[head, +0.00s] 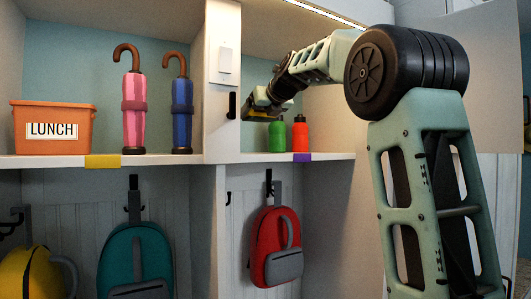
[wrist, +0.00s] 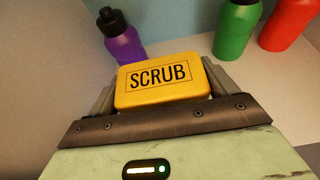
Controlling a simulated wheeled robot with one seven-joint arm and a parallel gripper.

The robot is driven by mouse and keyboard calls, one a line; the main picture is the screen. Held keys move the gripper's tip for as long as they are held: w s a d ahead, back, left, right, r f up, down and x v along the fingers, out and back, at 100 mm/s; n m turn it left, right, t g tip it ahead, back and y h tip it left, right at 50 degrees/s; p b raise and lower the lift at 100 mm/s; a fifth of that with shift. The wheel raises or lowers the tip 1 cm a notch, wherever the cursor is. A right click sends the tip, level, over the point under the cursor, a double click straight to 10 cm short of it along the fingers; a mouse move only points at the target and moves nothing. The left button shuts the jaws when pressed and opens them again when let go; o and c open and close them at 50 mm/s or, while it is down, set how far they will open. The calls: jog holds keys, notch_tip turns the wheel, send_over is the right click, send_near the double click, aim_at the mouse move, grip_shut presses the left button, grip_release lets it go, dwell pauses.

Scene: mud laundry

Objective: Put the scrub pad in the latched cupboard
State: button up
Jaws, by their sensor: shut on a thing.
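The yellow scrub pad (wrist: 162,84), labelled SCRUB, sits between the fingers of my gripper (wrist: 160,92) in the wrist view. My gripper (head: 262,108) is shut on it. In the head view the gripper reaches into the upper right compartment, above its white shelf (head: 327,156). The pad is small there, a yellow patch (head: 262,114) under the gripper. A black latch piece (head: 232,105) is on the post at this compartment's left side. A pale panel (head: 485,55) stands at the right, like an open door; my arm partly hides it.
A green bottle (wrist: 237,28) and a red bottle (wrist: 290,25) stand on the shelf, with a purple bottle (wrist: 122,38) beyond the pad. The left shelf holds an orange LUNCH bin (head: 52,128) and two umbrellas. Backpacks hang below.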

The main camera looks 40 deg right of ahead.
notch_tip(320, 180, down, 10)
jog(key=shift+r, duration=0.1)
dwell(0.4)
jog(key=shift+b, duration=0.3)
jog(key=o, duration=0.9)
jog(key=shift+s+r, duration=0.1)
jog(key=shift+s, duration=0.05)
jog(key=b+v, duration=0.2)
jog(key=v, duration=0.9)
jog(key=shift+s+r, duration=0.2)
jog(key=shift+s, duration=0.1)
